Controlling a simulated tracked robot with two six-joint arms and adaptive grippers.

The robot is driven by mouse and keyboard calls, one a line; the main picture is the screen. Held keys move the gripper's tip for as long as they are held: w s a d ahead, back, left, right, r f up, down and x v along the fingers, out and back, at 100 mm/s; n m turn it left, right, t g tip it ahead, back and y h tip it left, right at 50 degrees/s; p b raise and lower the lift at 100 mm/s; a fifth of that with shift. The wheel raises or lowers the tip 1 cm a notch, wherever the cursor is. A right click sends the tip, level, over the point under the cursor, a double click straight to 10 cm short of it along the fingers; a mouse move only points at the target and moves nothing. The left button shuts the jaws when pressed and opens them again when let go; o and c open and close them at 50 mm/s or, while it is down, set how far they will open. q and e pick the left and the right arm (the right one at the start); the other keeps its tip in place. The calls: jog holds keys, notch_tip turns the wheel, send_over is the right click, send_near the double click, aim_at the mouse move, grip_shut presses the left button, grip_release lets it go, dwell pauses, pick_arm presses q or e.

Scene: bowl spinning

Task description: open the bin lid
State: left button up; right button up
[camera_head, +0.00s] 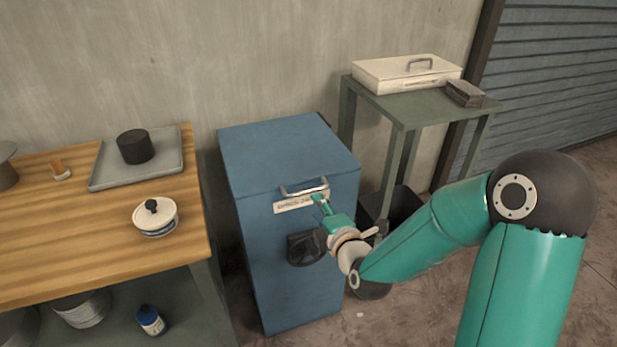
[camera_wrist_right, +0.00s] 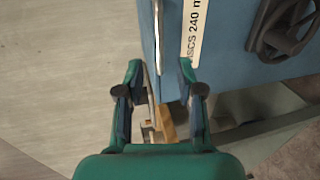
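The blue bin (camera_head: 290,250) stands on the floor between the wooden table and the grey-green stand. Its lid (camera_head: 285,150) lies flat and closed on top. A pale bar handle (camera_head: 303,187) sits at the lid's front edge, just above a white label (camera_head: 292,205). My right gripper (camera_head: 321,203) is in front of the bin, close to the handle's right end. In the wrist view my right gripper (camera_wrist_right: 159,72) has its fingers apart, with the handle (camera_wrist_right: 157,35) running into the gap between the fingertips. Contact cannot be told. My left gripper is out of view.
A black latch or wheel (camera_head: 305,248) protrudes from the bin's front. The wooden table (camera_head: 60,255) on the left holds a tray (camera_head: 105,172) and a lidded white pot (camera_head: 156,218). The stand (camera_head: 415,105) on the right carries a white case (camera_head: 375,78).

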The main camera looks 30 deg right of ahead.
aim_at(307, 193)
jog(key=p+x, duration=0.1)
jog(key=x, duration=0.7)
jog(key=shift+w+f, duration=0.15)
jog(key=shift+w, duration=0.1)
grip_shut()
